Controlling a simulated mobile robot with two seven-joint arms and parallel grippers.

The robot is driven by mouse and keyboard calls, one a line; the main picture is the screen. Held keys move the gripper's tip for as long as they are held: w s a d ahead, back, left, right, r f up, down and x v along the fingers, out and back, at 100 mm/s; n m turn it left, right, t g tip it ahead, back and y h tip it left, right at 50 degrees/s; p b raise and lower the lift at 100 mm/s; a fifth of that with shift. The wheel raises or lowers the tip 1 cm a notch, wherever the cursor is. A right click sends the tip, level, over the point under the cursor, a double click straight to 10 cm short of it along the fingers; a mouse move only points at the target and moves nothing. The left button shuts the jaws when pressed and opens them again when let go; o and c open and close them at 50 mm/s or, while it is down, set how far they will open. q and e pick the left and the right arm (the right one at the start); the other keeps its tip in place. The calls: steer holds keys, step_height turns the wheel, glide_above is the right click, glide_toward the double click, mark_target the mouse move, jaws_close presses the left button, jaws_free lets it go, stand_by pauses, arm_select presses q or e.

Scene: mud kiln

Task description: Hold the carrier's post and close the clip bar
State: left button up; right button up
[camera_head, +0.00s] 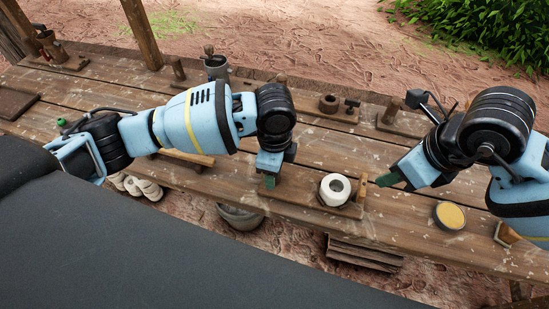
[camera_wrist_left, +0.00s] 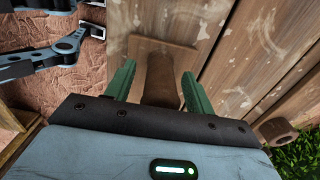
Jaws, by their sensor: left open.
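A white ring-shaped piece (camera_head: 335,188) sits on a low wooden board (camera_head: 318,207), apparently the carrier, near the table's front edge. A small upright light-wood piece (camera_head: 362,188), possibly the clip bar, stands at its right end. My left gripper (camera_head: 269,181) points down left of the white piece. In the left wrist view its green fingers (camera_wrist_left: 155,88) are open, one on each side of a brown round post (camera_wrist_left: 161,80) on a flat base (camera_wrist_left: 145,45). In the head view this post is hidden. My right gripper (camera_head: 386,181) is just right of the light-wood piece; its finger gap does not show clearly.
A tin with yellow contents (camera_head: 449,216) stands at the right front. A brown ring (camera_head: 329,103) and a wooden block with a post (camera_head: 398,118) are behind. A grey bowl (camera_head: 240,216) and stacked boards (camera_head: 365,252) lie below the front edge.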

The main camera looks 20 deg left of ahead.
arm_select(q)
steer(key=shift+f, duration=0.5)
jaws_close()
stand_by(0.4)
arm_select(e)
steer(key=o, duration=0.9)
steer(key=shift+w+a+r+n+g+h, duration=0.4)
steer(key=shift+a+n+h, duration=0.15)
steer(key=shift+n, duration=0.6)
steer(key=shift+w+a+r+n+g+h, duration=0.35)
steer(key=shift+a+n+h, duration=0.25)
steer(key=shift+n, duration=0.6)
steer(key=shift+w+a+r+n+g+h, duration=0.4)
steer(key=shift+a+n+h, duration=0.15)
steer(key=shift+n, duration=0.6)
